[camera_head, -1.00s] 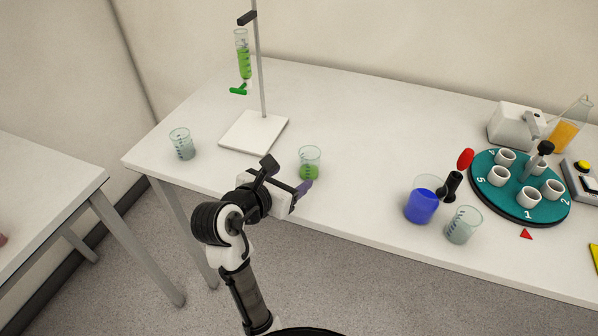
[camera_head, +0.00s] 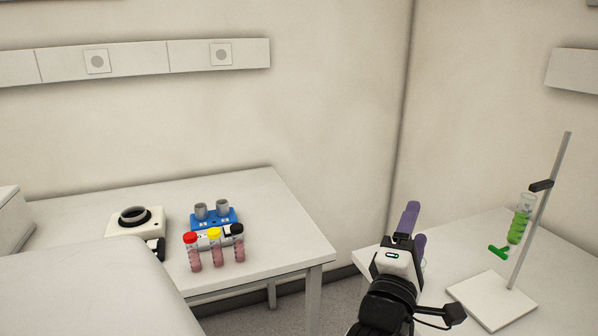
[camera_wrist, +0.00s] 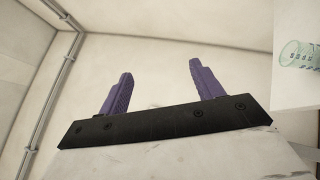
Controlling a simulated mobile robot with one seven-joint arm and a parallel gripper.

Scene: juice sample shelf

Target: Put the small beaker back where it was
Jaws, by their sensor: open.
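My gripper (camera_head: 414,228) is raised at the left end of the right-hand table in the head view. Its two purple fingers are apart with nothing between them, as the wrist view (camera_wrist: 160,70) also shows. A clear beaker with dark markings (camera_wrist: 298,55) shows at the right edge of the wrist view, apart from the fingers and partly cut off. In the head view my gripper mostly hides that spot. I cannot tell whether this is the small beaker of the task. The other beakers are out of view now.
A stand with a white base (camera_head: 490,302) holds a tube of green liquid (camera_head: 520,218) right of my gripper. The left table (camera_head: 262,200) carries capped tubes (camera_head: 214,250), a blue rack (camera_head: 214,219) and a white device (camera_head: 137,222). A gap separates the tables.

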